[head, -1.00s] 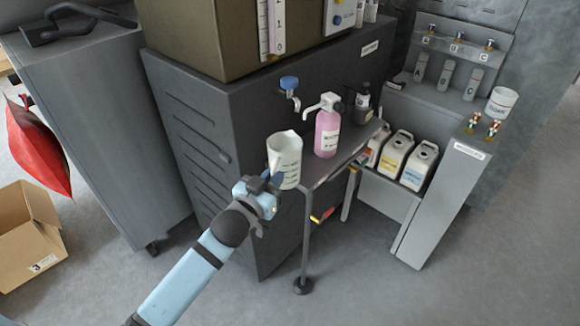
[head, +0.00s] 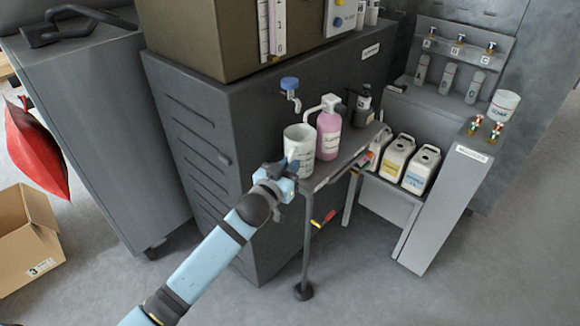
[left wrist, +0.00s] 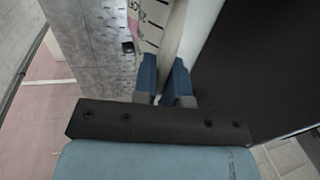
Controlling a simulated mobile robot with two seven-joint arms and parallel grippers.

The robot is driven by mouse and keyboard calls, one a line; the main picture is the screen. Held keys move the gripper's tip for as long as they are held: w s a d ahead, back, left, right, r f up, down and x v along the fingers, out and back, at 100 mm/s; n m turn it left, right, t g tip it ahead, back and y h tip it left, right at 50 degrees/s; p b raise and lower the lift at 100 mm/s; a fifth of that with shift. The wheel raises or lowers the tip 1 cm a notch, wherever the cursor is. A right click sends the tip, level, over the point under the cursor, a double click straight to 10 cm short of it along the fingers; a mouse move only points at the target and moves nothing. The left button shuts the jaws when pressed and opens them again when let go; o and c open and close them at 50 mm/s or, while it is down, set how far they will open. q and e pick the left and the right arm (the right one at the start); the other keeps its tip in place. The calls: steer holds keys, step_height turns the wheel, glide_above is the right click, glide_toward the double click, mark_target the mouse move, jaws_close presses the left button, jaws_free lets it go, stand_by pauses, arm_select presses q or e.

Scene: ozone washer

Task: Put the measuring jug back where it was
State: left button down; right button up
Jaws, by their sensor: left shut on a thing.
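The measuring jug (head: 299,148), white with dark markings, is upright at the left end of a narrow grey shelf (head: 328,175). I cannot tell whether its base touches the shelf. My left gripper (head: 279,176) is at the jug's near side, shut on it. In the left wrist view the jug (left wrist: 165,28) fills the top, with its wall between the blue fingers (left wrist: 164,85). The fingertips are partly hidden in the head view. My right gripper is in neither view.
A pink bottle (head: 329,134) with a pump top stands close right of the jug, and a dark bottle (head: 363,108) is beyond it. A blue-knobbed tap (head: 290,86) is just above the jug. White canisters (head: 396,158) stand lower right.

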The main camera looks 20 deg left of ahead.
arm_select(q)
steer(key=c, duration=1.2)
jaws_free()
steer(key=shift+f, duration=0.1)
steer(key=shift+o, duration=0.2)
steer(key=shift+r, duration=0.2)
steer(key=s+a+p, duration=0.2)
steer(key=s, duration=1)
steer(key=s+d+f+g+h, duration=0.1)
steer(key=s+d+f+g, duration=0.2)
steer(key=s, duration=0.5)
steer(key=s+d+f+m+g, duration=0.1)
steer(key=s+d+f+g, duration=0.2)
steer(key=s+f, duration=0.4)
steer(key=shift+s+d+f+h, duration=0.4)
steer(key=shift+s+d, duration=0.5)
steer(key=shift+s, duration=0.15)
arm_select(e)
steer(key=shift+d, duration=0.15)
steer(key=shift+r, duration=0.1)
